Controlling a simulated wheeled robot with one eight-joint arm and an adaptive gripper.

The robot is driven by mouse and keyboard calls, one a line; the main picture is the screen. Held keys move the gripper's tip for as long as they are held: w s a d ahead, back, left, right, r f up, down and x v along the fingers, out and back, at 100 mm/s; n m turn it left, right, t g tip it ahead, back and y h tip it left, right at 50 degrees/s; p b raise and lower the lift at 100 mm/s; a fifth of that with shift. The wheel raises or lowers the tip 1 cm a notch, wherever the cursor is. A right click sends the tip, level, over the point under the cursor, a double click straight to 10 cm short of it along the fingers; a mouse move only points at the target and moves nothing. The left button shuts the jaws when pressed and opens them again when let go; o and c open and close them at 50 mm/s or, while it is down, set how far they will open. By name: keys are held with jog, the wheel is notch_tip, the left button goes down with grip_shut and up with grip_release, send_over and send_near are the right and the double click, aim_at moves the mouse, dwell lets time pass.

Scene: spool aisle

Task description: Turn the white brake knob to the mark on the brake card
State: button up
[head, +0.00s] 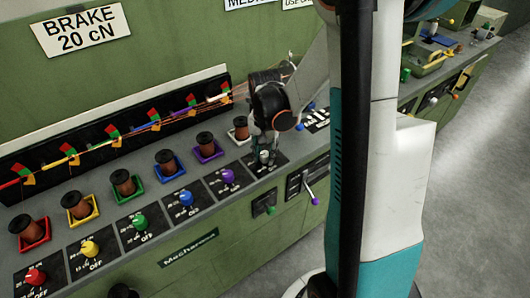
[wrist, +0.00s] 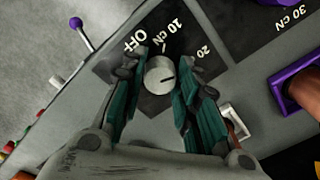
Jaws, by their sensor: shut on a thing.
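The white brake knob (wrist: 158,76) sits on a black dial plate marked OFF, 10 CN and 20. A short dark line on its face points towards the right; I cannot tell exactly which mark it meets. My gripper (wrist: 160,72) is shut on the knob, with a finger on each side. In the head view my gripper (head: 265,150) reaches down onto the white knob (head: 264,157), which is partly hidden by the fingers. The brake card (head: 80,27) on the green wall reads BRAKE 20 CN.
A row of other knobs, including purple (head: 228,176), blue (head: 186,198) and red (head: 35,276), runs along the bench. Spools in coloured trays stand behind them. A purple-ended lever (head: 314,201) sticks out of the bench front. Grey floor lies to the right.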

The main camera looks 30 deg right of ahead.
aim_at(265, 154)
jog(key=o, duration=1.1)
jog(key=shift+c, duration=0.2)
notch_tip(265, 154, up, 12)
